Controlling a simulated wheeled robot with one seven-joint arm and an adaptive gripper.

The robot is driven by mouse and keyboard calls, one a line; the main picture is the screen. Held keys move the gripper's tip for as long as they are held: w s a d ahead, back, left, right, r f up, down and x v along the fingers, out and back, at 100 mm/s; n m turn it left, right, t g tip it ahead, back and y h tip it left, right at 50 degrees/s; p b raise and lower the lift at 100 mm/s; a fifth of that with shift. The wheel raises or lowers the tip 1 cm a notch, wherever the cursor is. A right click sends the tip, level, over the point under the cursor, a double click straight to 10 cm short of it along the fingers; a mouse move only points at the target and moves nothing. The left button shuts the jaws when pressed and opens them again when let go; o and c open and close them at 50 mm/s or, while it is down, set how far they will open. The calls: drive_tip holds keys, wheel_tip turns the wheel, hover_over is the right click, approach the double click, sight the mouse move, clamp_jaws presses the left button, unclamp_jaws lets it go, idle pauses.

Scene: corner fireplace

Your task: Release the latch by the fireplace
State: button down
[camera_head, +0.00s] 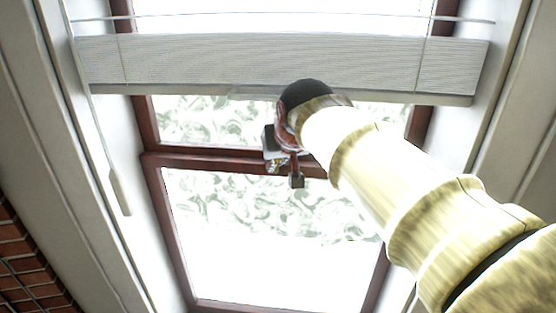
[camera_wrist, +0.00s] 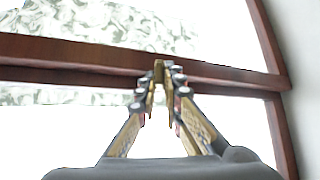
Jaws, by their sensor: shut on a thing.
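The window (camera_head: 275,303) has a dark red-brown wooden frame, with a horizontal rail across its middle. A small brass-coloured latch (camera_wrist: 158,72) sits at this rail in the wrist view. My gripper (camera_wrist: 162,82) reaches up to the rail, its two fingers converging closely on the latch from both sides. In the head view my gripper (camera_head: 284,166) is in front of the rail, below the blind. My arm and wrist hide part of the rail there, and the latch is too small to make out clearly.
A pale pleated blind (camera_head: 200,62) hangs across the upper window, just above my wrist. Its cord ends in a pull (camera_head: 120,192) at the left. White side walls flank the window recess. A brick surface (camera_head: 28,270) is at lower left.

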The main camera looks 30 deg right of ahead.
drive_tip(key=m+h+b, duration=0.1)
drive_tip(key=m, duration=0.1)
drive_tip(key=w+a+m+g+h+b, duration=0.1)
drive_tip(key=b, duration=0.1)
drive_tip(key=shift+a+m+h, duration=0.2)
drive_tip(key=shift+m+h, duration=0.1)
drive_tip(key=shift+m, duration=0.1)
drive_tip(key=shift+m+g, duration=0.3)
drive_tip(key=c, duration=1.9)
unclamp_jaws()
drive_tip(key=shift+a, duration=0.1)
